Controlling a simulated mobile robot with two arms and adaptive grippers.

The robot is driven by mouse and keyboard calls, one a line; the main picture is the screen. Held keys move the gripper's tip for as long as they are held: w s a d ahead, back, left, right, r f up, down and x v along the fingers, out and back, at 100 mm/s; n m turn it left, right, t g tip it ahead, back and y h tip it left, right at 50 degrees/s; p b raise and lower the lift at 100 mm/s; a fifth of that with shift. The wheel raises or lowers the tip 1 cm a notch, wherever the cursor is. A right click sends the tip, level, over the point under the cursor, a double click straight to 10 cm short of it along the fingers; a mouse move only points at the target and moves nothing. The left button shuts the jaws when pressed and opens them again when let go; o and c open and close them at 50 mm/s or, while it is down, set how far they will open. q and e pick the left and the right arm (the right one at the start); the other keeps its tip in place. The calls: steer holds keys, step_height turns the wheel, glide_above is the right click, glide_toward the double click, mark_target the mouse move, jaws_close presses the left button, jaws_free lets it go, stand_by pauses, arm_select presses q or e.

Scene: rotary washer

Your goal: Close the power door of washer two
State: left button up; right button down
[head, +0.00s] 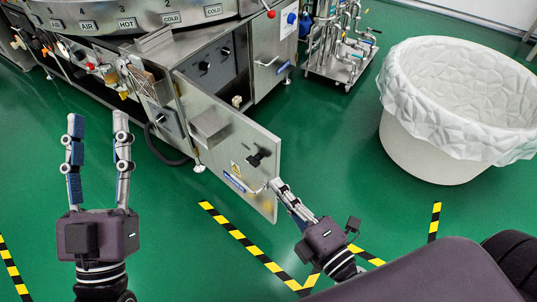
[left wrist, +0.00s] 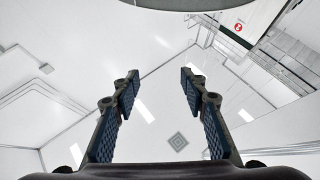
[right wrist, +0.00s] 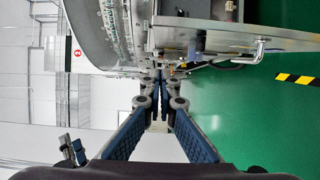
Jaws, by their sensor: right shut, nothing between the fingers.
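The steel power door (head: 235,145) stands open, swung out from the washer cabinet (head: 205,62). It carries a black knob, a yellow warning label and a small box on the face I see. My right gripper (head: 274,184) is shut and empty, its fingertips at the free edge of the door; I cannot tell whether they touch. In the right wrist view, a steel panel with a bent handle (right wrist: 258,50) lies above and right of the shut fingertips (right wrist: 163,80). My left gripper (head: 98,118) is open and empty, raised left of the door; the left wrist view shows its fingers apart (left wrist: 160,85).
The cabinet opening behind the door shows a grey panel with black knobs. A white lined bin (head: 435,155) stands at the right. A pipe cart (head: 342,50) stands behind. Yellow-black tape (head: 245,240) marks the green floor, which is clear in front of the door.

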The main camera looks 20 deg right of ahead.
mark_target(270, 152)
arm_select(q)
step_height(270, 152, down, 18)
steer(key=w+a+g+y+p, duration=0.1)
steer(key=w+g+y+p, duration=0.1)
steer(key=g, duration=0.7)
steer(key=shift+w+a+f+g+y+p, duration=0.2)
steer(key=shift+a+g+y+p, duration=0.2)
steer(key=shift+y+p, duration=0.35)
arm_select(e)
steer(key=w, duration=0.3)
steer(key=w+d, duration=0.1)
steer(key=w, duration=0.7)
steer(key=shift+d, duration=0.15)
